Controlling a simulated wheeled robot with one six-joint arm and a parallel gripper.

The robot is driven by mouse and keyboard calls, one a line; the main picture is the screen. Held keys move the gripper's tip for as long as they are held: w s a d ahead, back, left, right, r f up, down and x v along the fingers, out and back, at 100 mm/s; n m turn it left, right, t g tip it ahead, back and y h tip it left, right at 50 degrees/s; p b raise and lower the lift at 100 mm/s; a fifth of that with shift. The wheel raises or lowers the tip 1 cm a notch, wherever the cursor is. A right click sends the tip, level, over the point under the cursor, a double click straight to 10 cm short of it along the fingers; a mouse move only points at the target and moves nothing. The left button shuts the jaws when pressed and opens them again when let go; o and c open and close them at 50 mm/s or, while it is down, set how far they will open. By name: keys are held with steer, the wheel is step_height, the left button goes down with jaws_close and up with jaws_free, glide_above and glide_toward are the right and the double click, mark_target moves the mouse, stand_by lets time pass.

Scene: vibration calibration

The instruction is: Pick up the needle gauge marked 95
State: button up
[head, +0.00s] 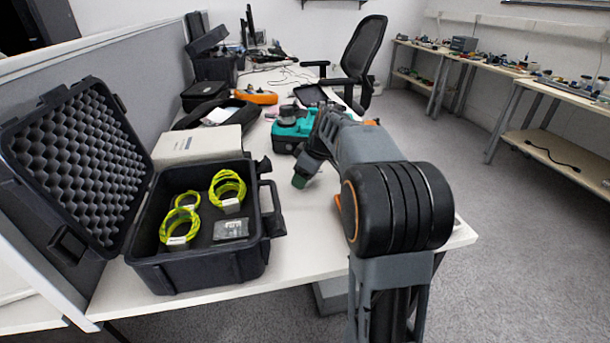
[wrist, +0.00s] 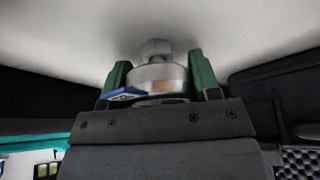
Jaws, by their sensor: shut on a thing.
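My gripper (wrist: 160,82) has two green fingers, closed on either side of a silver metal piece (wrist: 157,75). The piece has a round body and a hexagonal end pointing up in the wrist view. No dial face, needle or number 95 can be read on it, so I cannot tell from its look that it is the needle gauge. A small blue and white tag (wrist: 125,95) shows at its left. In the head view my gripper (head: 300,181) hangs above the white table, right of the black case, and the held piece is hidden there.
An open black case (head: 200,268) with foam lid holds yellow-green cable coils (head: 228,189) and a small grey packet (head: 231,229). A cream box (head: 197,146) stands behind it. A teal case (head: 290,130) lies beyond my gripper. The white table (head: 300,255) is clear at its front right.

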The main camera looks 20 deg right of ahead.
steer(key=shift+r, duration=0.65)
step_height(320, 180, up, 3)
steer(key=shift+d+f+p, duration=0.15)
steer(key=shift+f+p, duration=0.05)
steer(key=shift+p, duration=0.6)
steer(key=d+r+p, duration=0.1)
steer(key=d+r, duration=0.1)
steer(key=r, duration=0.1)
steer(key=d+r+p, duration=0.1)
steer(key=d+r, duration=0.1)
steer(key=shift+s+d+p, duration=0.1)
steer(key=shift+s+p, duration=0.2)
steer(key=shift+s, duration=0.1)
steer(key=s+d+r+p, duration=0.1)
steer(key=d+r+p, duration=0.6)
steer(key=d+r, duration=0.1)
steer(key=shift+s+d, duration=0.4)
steer(key=shift+d, duration=0.2)
